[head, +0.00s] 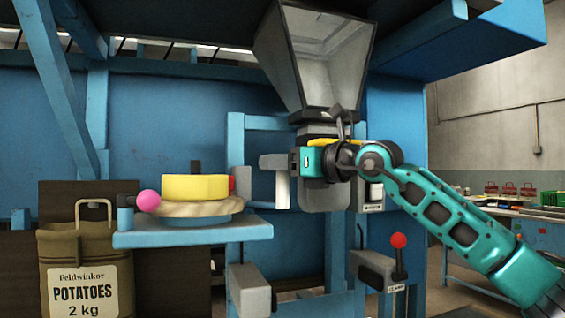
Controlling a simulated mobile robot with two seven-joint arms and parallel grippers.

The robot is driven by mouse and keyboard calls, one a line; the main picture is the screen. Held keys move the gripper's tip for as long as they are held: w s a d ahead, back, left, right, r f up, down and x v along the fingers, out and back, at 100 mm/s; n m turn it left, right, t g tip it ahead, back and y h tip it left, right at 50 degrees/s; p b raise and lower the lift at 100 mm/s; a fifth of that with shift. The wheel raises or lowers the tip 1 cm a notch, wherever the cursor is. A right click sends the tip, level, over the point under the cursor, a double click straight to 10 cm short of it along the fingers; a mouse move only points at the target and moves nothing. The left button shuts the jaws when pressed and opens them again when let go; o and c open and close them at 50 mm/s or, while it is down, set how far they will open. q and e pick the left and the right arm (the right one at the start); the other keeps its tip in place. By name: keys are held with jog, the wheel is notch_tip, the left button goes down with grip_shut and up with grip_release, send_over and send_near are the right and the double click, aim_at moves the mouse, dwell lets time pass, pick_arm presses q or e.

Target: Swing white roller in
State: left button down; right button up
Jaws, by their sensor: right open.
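The white roller (283,190) shows as a short upright white cylinder in the middle of the head view, in front of the blue frame. My right gripper (276,162) comes in from the right on the teal arm and points left at the roller's upper end. It is open. Its fingertips are hard to make out, and I cannot tell whether they touch the roller. My left gripper is out of view.
A grey hopper (322,60) hangs above my right wrist. A potato sack (82,270) stands below left. A red-knobbed lever (399,241) stands below my right arm.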

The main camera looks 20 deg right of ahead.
grip_shut()
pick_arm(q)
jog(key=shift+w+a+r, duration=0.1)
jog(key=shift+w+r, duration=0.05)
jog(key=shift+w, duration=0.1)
